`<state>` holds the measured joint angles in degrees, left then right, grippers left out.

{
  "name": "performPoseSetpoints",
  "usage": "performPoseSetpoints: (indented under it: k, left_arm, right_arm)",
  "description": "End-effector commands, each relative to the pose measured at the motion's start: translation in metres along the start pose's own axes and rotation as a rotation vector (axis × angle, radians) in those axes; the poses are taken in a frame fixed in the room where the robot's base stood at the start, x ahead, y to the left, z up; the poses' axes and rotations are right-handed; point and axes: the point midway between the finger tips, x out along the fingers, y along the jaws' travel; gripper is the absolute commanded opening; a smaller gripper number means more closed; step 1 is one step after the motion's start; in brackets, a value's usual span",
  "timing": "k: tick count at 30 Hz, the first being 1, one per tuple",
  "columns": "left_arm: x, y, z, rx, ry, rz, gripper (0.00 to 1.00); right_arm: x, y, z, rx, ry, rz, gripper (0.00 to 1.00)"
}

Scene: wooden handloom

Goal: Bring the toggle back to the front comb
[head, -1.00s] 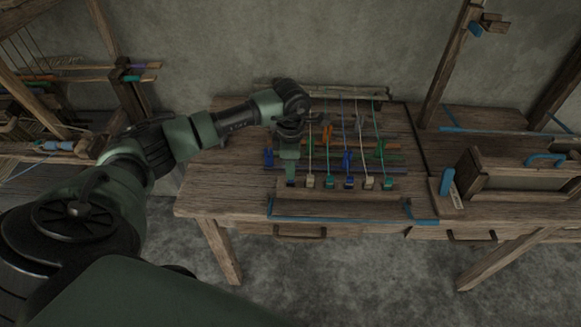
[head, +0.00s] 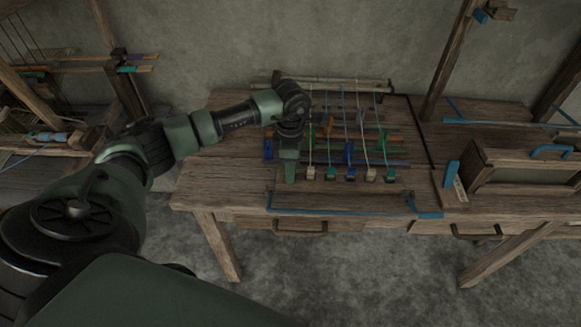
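My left gripper (head: 289,178) points down at the left end of a row of toggles at the front of the small loom on the table. A pale toggle (head: 311,173), a green one (head: 330,174), a blue one (head: 350,174), another pale one (head: 370,174) and another green one (head: 390,175) sit in the row, each on its own cord. The leftmost place in the row is hidden by my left gripper. The gap between its fingers does not show. The front comb cannot be told apart clearly from the dark wood under the toggles. My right gripper is out of view.
Coloured bars (head: 392,136) cross the loom behind the toggles. A blue-edged strip (head: 340,212) runs along the table front. A wooden box with a blue handle (head: 550,152) stands at the right. The table left of my gripper is clear.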

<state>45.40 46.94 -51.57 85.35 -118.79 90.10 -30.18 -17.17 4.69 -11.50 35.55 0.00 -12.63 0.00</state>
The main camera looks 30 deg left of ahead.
Motion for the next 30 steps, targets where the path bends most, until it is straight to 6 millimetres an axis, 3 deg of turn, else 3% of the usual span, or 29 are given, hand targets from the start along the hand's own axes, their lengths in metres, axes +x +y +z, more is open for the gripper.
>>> performPoseSetpoints:
  k: [10,22,30]
  left_arm:
    - [-0.005,0.0,0.0,0.0,0.0,0.001,0.37]
    - [-0.066,0.001,0.001,0.001,-0.002,0.003,0.37]
    - [-0.078,0.0,0.0,0.0,0.0,-0.001,0.37]
  right_arm:
    - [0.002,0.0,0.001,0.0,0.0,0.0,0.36]
    - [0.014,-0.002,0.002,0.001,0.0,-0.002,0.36]
    - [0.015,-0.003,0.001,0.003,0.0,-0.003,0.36]
